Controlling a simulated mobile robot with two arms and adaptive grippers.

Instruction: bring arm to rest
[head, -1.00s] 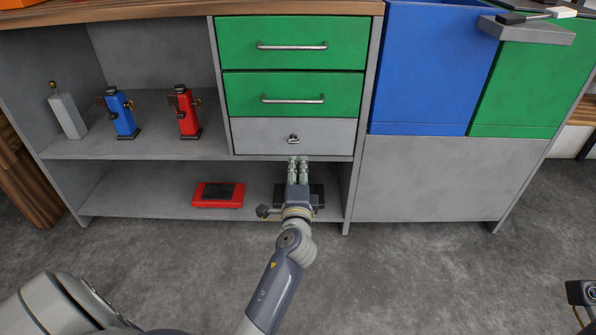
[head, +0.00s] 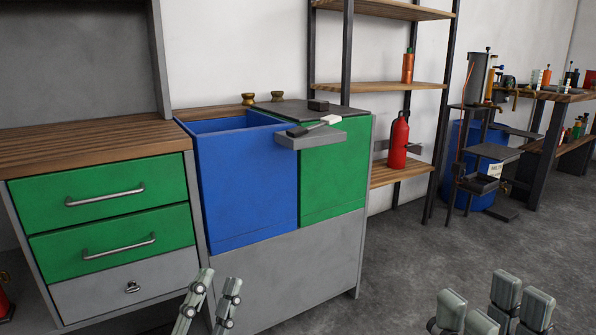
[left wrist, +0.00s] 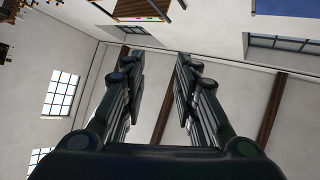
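My left gripper (head: 214,288) stands at the bottom of the head view, in front of the cabinet. Its two fingers are apart with nothing between them. The left wrist view shows the same open fingers (left wrist: 157,85) pointing at a pale wall and beams. My right gripper (head: 493,305) shows only its fingertips at the bottom right of the head view. They stand apart and empty, with the rest cut off by the picture's edge. Neither gripper is seen touching anything.
The cabinet has green drawers (head: 105,205), a grey drawer (head: 125,289), a blue bin (head: 245,185) and a green bin (head: 335,172). A grey ledge (head: 315,139) juts from it. A shelf rack (head: 400,88) with a red bottle (head: 399,141) stands behind.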

